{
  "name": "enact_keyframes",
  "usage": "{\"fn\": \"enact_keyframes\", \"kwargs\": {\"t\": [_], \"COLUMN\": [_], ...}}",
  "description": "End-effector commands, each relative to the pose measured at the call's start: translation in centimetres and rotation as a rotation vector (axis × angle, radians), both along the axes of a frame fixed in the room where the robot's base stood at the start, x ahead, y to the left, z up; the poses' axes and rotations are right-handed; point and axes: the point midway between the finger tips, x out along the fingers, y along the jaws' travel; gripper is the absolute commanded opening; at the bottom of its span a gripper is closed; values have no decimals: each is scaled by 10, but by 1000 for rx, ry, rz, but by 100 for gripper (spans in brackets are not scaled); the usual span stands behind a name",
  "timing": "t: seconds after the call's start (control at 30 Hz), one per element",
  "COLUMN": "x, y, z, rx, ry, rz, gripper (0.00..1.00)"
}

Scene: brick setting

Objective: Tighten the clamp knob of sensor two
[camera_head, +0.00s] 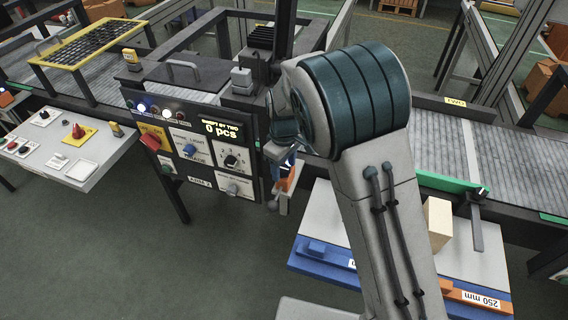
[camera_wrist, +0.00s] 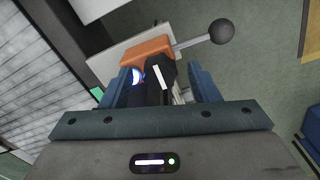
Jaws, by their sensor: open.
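In the wrist view my gripper (camera_wrist: 162,78) is open, its two blue fingers on either side of a black part (camera_wrist: 158,78) with a white stripe and a small blue-white light. Whether the fingers touch it I cannot tell. Just beyond is an orange block (camera_wrist: 146,50) with a metal rod ending in a black ball (camera_wrist: 221,31). In the head view my gripper (camera_head: 286,160) is partly hidden by my arm, beside the right edge of the control panel; the orange block (camera_head: 291,175) shows just below it. No part is readable as sensor two's clamp knob.
The control panel (camera_head: 177,168) with its display and knobs stands left of my gripper. A conveyor (camera_head: 435,142) with a yellow "TWO" label (camera_head: 455,101) runs to the right. A blue-edged table (camera_head: 322,263) with a pale block (camera_head: 437,224) is lower right. Open floor lies below the panel.

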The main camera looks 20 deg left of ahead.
Motion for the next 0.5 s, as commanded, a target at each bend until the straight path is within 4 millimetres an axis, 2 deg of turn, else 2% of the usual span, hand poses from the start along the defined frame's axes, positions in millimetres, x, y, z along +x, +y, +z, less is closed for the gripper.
{"fn": "enact_keyframes", "kwargs": {"t": [0.17,0.2,0.3,0.37,0.5], "x": [0,0,0,0,0], "y": [0,0,0,0,0], "z": [0,0,0,0,0], "rx": [0,0,0,0,0], "ry": [0,0,0,0,0], "rz": [0,0,0,0,-1], "gripper": [55,52,25,10,10]}}
